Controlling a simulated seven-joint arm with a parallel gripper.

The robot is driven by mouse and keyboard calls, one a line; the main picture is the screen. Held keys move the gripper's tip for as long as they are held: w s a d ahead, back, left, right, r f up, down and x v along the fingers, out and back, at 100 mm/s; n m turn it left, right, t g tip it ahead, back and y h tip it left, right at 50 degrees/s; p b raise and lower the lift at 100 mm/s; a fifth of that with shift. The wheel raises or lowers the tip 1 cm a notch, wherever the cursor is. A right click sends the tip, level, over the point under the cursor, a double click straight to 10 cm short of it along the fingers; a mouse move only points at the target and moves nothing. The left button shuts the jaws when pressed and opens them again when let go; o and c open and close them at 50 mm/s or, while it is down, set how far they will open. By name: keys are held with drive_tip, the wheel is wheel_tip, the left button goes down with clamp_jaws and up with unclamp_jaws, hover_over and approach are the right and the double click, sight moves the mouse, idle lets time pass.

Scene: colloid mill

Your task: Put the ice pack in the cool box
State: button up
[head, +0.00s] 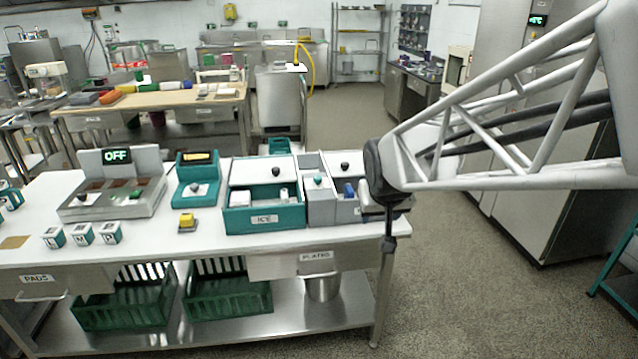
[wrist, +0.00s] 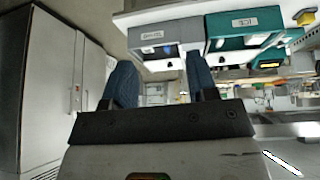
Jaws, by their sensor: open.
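A teal box (head: 264,220) labelled ICE stands at the bench's front edge. Its open front part holds white blocks (head: 240,198); a lid with a dark knob covers its back. A grey box (head: 321,214) is right beside it, with a blue item (head: 349,189) inside. I cannot tell which item is the ice pack or which box is the cool box. In the wrist view, both the teal box (wrist: 245,42) and the grey box (wrist: 153,51) appear upside down beyond my gripper (wrist: 160,80). Its blue fingers are apart and nothing shows between them.
A scale-like teal device (head: 198,184), a yellow block (head: 187,221), an OFF-display unit (head: 117,156) and small lettered cubes (head: 82,234) share the bench. Green crates (head: 228,295) sit below. Tall steel cabinets (head: 548,195) stand right; the floor between is clear.

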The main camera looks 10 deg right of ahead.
drive_tip(key=s+a+g, duration=0.3)
drive_tip(key=s, duration=1.8)
drive_tip(key=shift+s+y, duration=0.2)
drive_tip(key=shift+y, duration=0.2)
drive_tip(key=shift+r, duration=0.1)
